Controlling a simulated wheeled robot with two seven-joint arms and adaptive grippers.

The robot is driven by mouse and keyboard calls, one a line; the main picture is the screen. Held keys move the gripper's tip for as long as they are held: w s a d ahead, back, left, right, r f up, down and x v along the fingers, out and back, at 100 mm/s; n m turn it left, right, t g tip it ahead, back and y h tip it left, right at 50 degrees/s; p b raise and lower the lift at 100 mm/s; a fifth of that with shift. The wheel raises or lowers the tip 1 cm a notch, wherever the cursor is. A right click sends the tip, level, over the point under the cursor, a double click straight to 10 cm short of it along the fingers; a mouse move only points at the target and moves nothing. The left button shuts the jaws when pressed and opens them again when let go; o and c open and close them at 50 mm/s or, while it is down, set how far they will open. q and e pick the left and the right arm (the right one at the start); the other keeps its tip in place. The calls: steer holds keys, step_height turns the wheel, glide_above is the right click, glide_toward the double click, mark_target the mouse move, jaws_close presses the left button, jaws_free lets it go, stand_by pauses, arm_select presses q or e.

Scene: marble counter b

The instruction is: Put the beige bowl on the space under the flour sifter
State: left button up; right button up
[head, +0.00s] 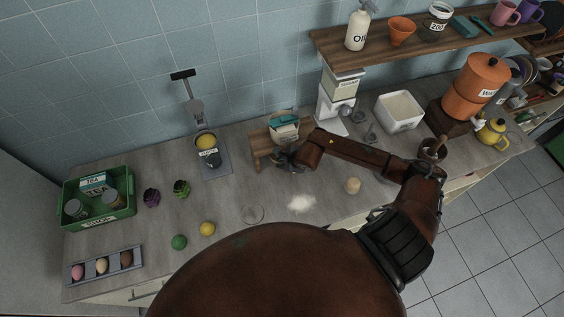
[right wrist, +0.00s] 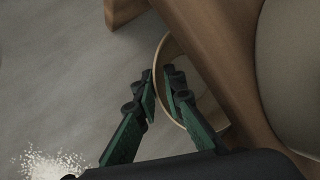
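The beige bowl (right wrist: 190,75) shows in the right wrist view, partly beneath the edge of a wooden stand (right wrist: 215,50). My right gripper (right wrist: 160,84) straddles the bowl's near-left wall, one finger inside and one outside, with only a narrow gap between them, and looks shut on it. In the head view the right gripper (head: 284,157) is at the front of the wooden stand (head: 262,141); the arm and gripper hide the bowl there. A light container (head: 285,132) with a teal item sits on the stand, apparently the flour sifter. My left gripper is out of view.
A scale (head: 212,160) stands left of the stand; a white dispenser (head: 336,104) stands to the right.

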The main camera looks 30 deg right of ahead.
steer(key=shift+o, duration=1.3)
steer(key=shift+s+d+r, duration=0.15)
steer(key=shift+s, duration=0.15)
steer(key=shift+w, duration=0.15)
steer(key=shift+r, duration=0.1)
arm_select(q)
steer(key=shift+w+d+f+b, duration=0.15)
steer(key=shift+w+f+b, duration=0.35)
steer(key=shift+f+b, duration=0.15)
arm_select(e)
steer(key=a+v, duration=0.1)
steer(key=v, duration=1.1)
steer(key=shift+d, duration=0.4)
